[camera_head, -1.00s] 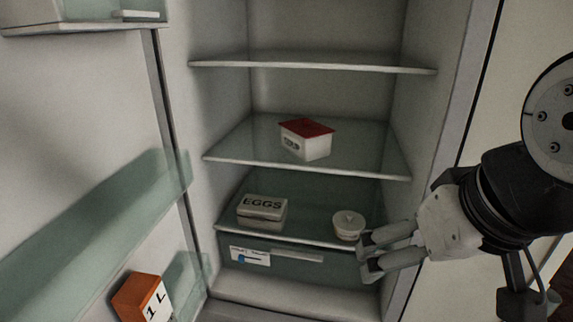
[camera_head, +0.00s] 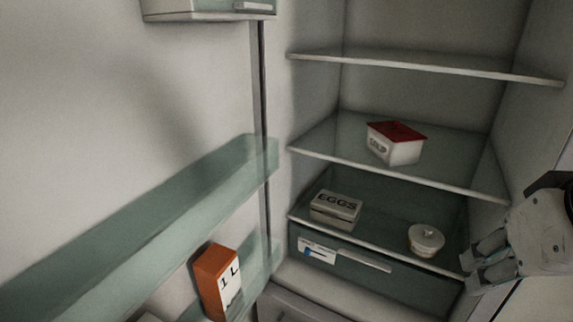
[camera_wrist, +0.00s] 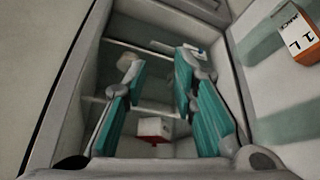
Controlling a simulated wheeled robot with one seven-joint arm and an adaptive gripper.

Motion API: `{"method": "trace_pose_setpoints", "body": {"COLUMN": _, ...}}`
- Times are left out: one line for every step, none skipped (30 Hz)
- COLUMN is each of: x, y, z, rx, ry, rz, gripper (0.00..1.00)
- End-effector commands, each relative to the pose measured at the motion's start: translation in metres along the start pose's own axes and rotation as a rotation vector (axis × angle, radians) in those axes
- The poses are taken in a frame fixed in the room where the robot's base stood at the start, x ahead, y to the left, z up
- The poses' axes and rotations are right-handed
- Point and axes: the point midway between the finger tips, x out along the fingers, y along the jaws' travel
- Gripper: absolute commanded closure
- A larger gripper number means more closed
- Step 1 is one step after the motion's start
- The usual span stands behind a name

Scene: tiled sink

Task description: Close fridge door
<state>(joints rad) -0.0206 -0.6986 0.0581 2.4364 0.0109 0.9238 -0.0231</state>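The fridge door (camera_head: 110,90) stands open on the left in the head view, its inner side with glass-walled shelves facing me. The fridge interior (camera_head: 420,30) is open on the right. My gripper (camera_head: 470,272) is at the right edge of the head view, in front of the fridge's lower right side and apart from the door. In the wrist view my gripper (camera_wrist: 158,85) shows its two teal-padded fingers spread wide with nothing between them; the fridge shelves lie beyond. The door's outer side and handle are hidden.
On the fridge shelves are a red-lidded soup box (camera_head: 395,145), an egg box (camera_head: 335,208) and a small lidded bowl (camera_head: 426,240). A drawer (camera_head: 375,275) sits below the shelves.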

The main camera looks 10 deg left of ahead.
Motion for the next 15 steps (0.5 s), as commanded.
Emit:
{"method": "trace_pose_setpoints", "body": {"x": -0.005, "y": -0.017, "z": -0.015, "rx": -0.069, "ry": -0.008, "rz": -0.009, "gripper": 0.93}}
{"method": "trace_pose_setpoints", "body": {"x": -0.009, "y": -0.030, "z": -0.025, "rx": -0.119, "ry": -0.014, "rz": -0.017, "gripper": 1.00}}
{"method": "trace_pose_setpoints", "body": {"x": -0.014, "y": -0.051, "z": -0.038, "rx": -0.194, "ry": -0.022, "rz": -0.031, "gripper": 1.00}}
{"method": "trace_pose_setpoints", "body": {"x": -0.018, "y": -0.070, "z": -0.047, "rx": -0.256, "ry": -0.028, "rz": -0.045, "gripper": 1.00}}
{"method": "trace_pose_setpoints", "body": {"x": -0.022, "y": -0.090, "z": -0.055, "rx": -0.318, "ry": -0.036, "rz": -0.062, "gripper": 1.00}}
{"method": "trace_pose_setpoints", "body": {"x": -0.027, "y": -0.118, "z": -0.064, "rx": -0.403, "ry": -0.044, "rz": -0.089, "gripper": 1.00}}
{"method": "trace_pose_setpoints", "body": {"x": -0.032, "y": -0.140, "z": -0.069, "rx": -0.466, "ry": -0.051, "rz": -0.112, "gripper": 1.00}}
{"method": "trace_pose_setpoints", "body": {"x": -0.036, "y": -0.163, "z": -0.073, "rx": -0.529, "ry": -0.056, "rz": -0.136, "gripper": 1.00}}
{"method": "trace_pose_setpoints", "body": {"x": -0.043, "y": -0.193, "z": -0.075, "rx": -0.611, "ry": -0.064, "rz": -0.174, "gripper": 1.00}}
{"method": "trace_pose_setpoints", "body": {"x": -0.049, "y": -0.215, "z": -0.075, "rx": -0.671, "ry": -0.069, "rz": -0.204, "gripper": 1.00}}
{"method": "trace_pose_setpoints", "body": {"x": -0.055, "y": -0.237, "z": -0.074, "rx": -0.729, "ry": -0.074, "rz": -0.235, "gripper": 1.00}}
{"method": "trace_pose_setpoints", "body": {"x": -0.064, "y": -0.265, "z": -0.071, "rx": -0.802, "ry": -0.080, "rz": -0.276, "gripper": 1.00}}
{"method": "trace_pose_setpoints", "body": {"x": -0.070, "y": -0.284, "z": -0.068, "rx": -0.852, "ry": -0.084, "rz": -0.309, "gripper": 1.00}}
{"method": "trace_pose_setpoints", "body": {"x": -0.077, "y": -0.301, "z": -0.064, "rx": -0.899, "ry": -0.087, "rz": -0.340, "gripper": 1.00}}
{"method": "trace_pose_setpoints", "body": {"x": -0.086, "y": -0.321, "z": -0.059, "rx": -0.953, "ry": -0.092, "rz": -0.379, "gripper": 1.00}}
